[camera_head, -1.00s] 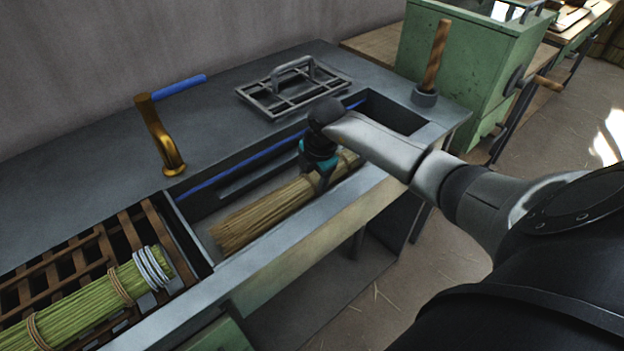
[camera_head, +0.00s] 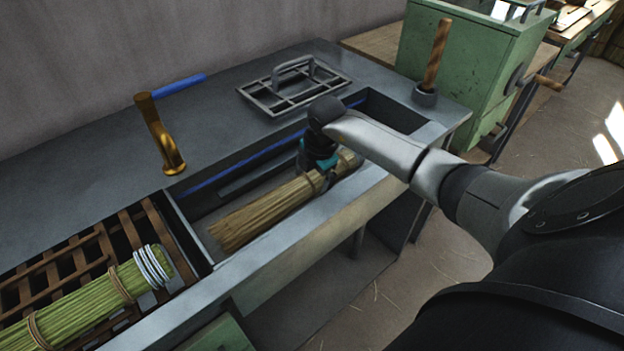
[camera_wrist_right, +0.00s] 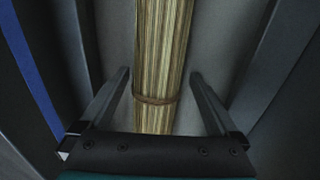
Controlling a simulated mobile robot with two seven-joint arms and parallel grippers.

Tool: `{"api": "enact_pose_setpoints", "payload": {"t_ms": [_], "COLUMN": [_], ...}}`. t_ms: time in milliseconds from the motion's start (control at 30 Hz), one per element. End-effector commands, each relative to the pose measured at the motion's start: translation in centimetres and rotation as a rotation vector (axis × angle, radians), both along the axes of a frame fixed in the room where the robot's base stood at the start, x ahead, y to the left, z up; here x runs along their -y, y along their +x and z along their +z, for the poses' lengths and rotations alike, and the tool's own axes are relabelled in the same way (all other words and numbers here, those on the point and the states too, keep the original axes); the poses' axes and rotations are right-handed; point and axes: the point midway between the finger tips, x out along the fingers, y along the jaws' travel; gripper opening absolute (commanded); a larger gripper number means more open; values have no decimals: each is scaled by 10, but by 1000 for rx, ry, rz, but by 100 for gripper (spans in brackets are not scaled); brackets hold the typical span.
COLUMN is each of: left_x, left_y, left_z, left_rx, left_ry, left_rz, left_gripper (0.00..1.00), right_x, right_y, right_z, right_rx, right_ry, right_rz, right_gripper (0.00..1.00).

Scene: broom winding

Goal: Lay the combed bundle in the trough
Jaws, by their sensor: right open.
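The combed bundle of tan straw (camera_head: 262,211) lies lengthwise in the metal trough (camera_head: 206,213), on its floor as far as I can tell. My right gripper (camera_head: 322,172) is over the bundle's far part and hides some of it in the head view. In the right wrist view the bundle (camera_wrist_right: 164,60), with a tie band around it, runs between my right gripper's two fingers (camera_wrist_right: 158,88). The fingers are open, with a gap on each side of the bundle. My left gripper is not in view.
A green tied bundle (camera_head: 90,302) lies on a brown slatted rack (camera_head: 62,262) at the lower left. A brass tap-like post (camera_head: 160,135) and a grey grid with a handle (camera_head: 272,97) stand behind the trough. A wooden-handled tool (camera_head: 436,55) stands at its far end.

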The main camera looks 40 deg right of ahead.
Motion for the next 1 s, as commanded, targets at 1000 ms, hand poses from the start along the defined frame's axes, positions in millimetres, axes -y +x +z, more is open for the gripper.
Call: {"api": "enact_pose_setpoints", "payload": {"t_ms": [1000], "left_x": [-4], "left_y": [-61], "left_z": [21], "left_rx": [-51], "left_ry": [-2], "left_rz": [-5], "left_gripper": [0], "right_x": [1], "right_y": [-27], "right_z": [137], "right_rx": [1], "right_ry": [-1], "right_rz": [0], "right_gripper": [99]}}
